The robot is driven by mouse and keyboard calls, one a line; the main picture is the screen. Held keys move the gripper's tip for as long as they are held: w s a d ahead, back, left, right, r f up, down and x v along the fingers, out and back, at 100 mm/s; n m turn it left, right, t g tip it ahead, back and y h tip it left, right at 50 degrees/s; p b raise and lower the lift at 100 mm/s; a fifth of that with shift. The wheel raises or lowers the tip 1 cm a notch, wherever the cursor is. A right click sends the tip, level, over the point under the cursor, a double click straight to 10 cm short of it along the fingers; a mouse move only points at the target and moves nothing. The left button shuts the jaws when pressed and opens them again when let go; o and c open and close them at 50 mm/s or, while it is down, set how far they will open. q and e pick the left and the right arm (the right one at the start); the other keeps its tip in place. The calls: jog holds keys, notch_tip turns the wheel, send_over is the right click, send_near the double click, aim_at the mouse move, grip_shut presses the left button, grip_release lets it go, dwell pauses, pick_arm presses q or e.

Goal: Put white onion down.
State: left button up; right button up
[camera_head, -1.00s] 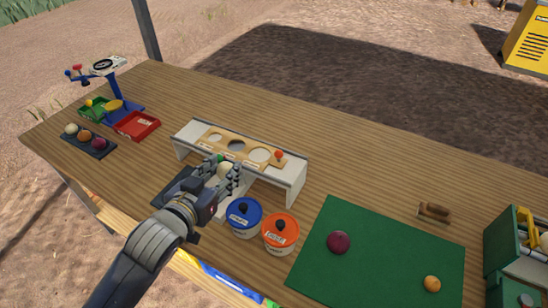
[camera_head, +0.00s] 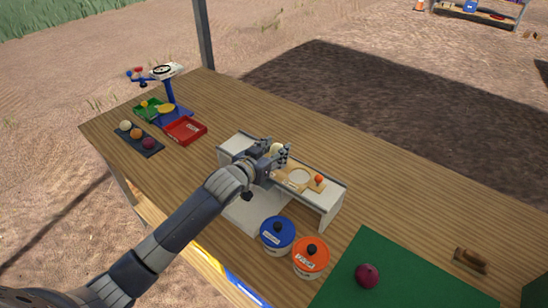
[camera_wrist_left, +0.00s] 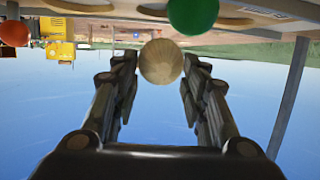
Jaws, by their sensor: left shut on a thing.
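The white onion (camera_head: 277,149) is pale and round, at the fingertips of my left gripper (camera_head: 275,155). The left wrist view shows the onion (camera_wrist_left: 161,61) between the two dark fingers, which are shut on it. The gripper holds it over the wooden board (camera_head: 299,178) with round holes on the white stand (camera_head: 332,206). The fingers and wrist hide part of the board and its left holes. I cannot tell whether the onion touches the board. My right gripper is not in view.
An orange-red ball (camera_head: 319,179) is on the board's right end; a green ball (camera_wrist_left: 193,14) shows near the fingers. Blue-lidded (camera_head: 277,232) and orange-lidded (camera_head: 311,256) pots stand in front. A red onion (camera_head: 367,275) lies on the green mat (camera_head: 400,274). A red tray (camera_head: 185,131) is left.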

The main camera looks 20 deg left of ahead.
pick_arm(q)
notch_tip(320, 180, down, 3)
jog(key=shift+f, duration=0.4)
jog(key=o, duration=1.1)
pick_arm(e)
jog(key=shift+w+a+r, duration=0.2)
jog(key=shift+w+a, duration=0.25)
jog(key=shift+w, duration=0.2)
